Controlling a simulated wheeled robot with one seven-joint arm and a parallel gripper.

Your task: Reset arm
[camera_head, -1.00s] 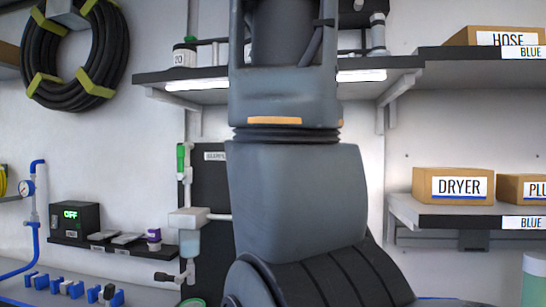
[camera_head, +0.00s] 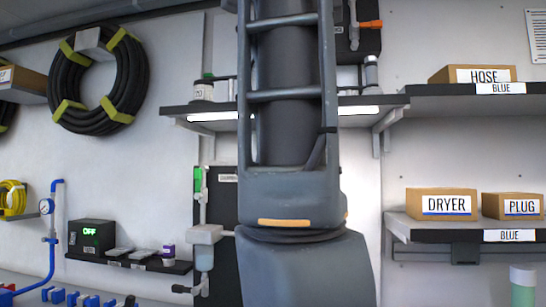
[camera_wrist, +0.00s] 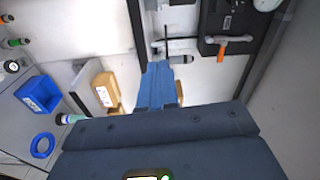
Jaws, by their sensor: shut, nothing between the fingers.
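My arm stands upright in the middle of the head view and hides part of the wall behind it. My gripper is out of the head view. In the wrist view my gripper (camera_wrist: 158,68) shows as narrow blue-grey fingers reaching up from its wide body. The fingers are together with nothing between them. They appear in front of the wall, close in the picture to a grey cylindrical fitting (camera_wrist: 181,60); I cannot tell the distance between them.
Shelves flank my arm, with DRYER (camera_head: 441,204), PLUG (camera_head: 513,206) and HOSE (camera_head: 472,74) boxes at right. A coiled black hose (camera_head: 98,80) and a control box reading OFF (camera_head: 91,235) are at left. The wrist view shows a blue bin (camera_wrist: 38,94) and blue ring (camera_wrist: 42,145).

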